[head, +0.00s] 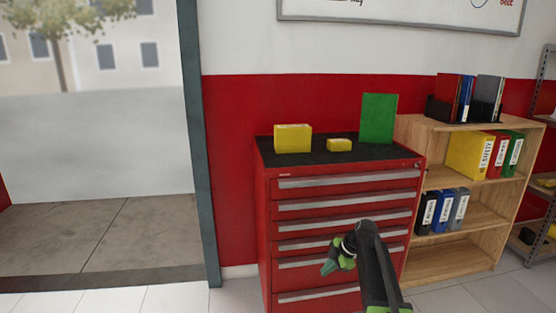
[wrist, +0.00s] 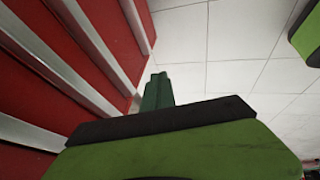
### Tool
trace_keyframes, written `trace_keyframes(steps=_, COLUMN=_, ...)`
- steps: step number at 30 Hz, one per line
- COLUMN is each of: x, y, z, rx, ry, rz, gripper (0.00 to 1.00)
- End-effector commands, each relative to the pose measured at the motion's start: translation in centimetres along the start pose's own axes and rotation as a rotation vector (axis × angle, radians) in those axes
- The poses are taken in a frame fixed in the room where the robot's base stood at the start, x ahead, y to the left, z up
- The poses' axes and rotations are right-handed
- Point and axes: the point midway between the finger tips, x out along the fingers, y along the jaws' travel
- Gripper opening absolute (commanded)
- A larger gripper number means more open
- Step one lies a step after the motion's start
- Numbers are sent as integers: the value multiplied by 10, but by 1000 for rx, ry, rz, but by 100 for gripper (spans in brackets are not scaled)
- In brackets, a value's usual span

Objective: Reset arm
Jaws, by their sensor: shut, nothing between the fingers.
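My gripper (head: 328,268) is at the end of my dark and green arm, low in the head view, in front of the lower drawers of the red tool cabinet (head: 262,225). Its green fingers are shut with nothing between them. In the wrist view the green fingers (wrist: 157,92) point away over the white tiled floor. The red drawer fronts (wrist: 60,70) with pale handles show at the left there. A visible gap to the cabinet cannot be judged exactly.
On the cabinet's black top stand a large yellow box (head: 293,138), a small yellow box (head: 339,145) and a green box (head: 378,118). A wooden shelf (head: 455,258) with binders adjoins at the right. A doorway (head: 90,230) is at the left. Tiled floor (wrist: 230,45) is clear.

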Motion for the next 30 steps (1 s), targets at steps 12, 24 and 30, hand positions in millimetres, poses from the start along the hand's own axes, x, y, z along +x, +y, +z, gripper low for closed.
trace_keyframes(steps=12, x=-7, y=-208, z=-69, rx=1057, ry=-425, rz=-57, gripper=0)
trace_keyframes(steps=24, x=-58, y=-220, z=-72, rx=1700, ry=-562, rz=122, gripper=0)
trace_keyframes(steps=30, x=-113, y=-201, z=-96, rx=1698, ry=-560, rz=121, gripper=0)
